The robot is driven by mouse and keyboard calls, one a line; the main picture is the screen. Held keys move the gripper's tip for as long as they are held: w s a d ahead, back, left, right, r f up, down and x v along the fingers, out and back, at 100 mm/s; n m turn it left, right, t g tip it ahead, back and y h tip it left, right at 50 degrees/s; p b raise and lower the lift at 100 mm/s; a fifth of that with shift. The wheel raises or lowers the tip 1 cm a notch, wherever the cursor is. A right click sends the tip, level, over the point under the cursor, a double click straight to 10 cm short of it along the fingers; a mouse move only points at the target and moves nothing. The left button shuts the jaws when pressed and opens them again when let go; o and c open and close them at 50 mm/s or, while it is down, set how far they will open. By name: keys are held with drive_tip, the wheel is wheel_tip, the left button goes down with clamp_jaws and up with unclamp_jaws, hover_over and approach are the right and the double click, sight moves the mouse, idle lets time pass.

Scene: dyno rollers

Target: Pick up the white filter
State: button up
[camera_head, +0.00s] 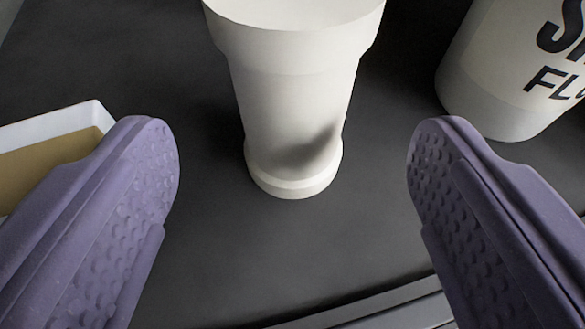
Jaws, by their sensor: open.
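The white filter (293,100) stands upright on a dark surface at the top middle of the view. It has a wide upper part, a narrower body and a slightly wider foot, and its top is cut off by the frame. My gripper (293,165) is open, with one purple dimpled finger on each side of the picture. The filter is between the two fingers and farther ahead, with clear space to both sides. Neither finger appears to touch it. A dark shadow lies on the lower right of the filter's body.
A white container with dark lettering (490,90) stands at the upper right, near the right finger. A white-rimmed tray with a tan inside (60,130) lies at the left, partly behind the left finger. The dark surface (290,250) is bare in front of the filter, up to a grey edge.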

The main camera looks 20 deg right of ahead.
sight(293, 89)
drive_tip(key=b+x, duration=0.3)
drive_tip(key=x, duration=0.4)
drive_tip(key=shift+w+d+f, duration=0.1)
drive_tip(key=shift+w+f, duration=0.05)
drive_tip(key=shift+w, duration=0.1)
drive_tip(key=c, duration=1)
drive_tip(key=shift+c, duration=0.2)
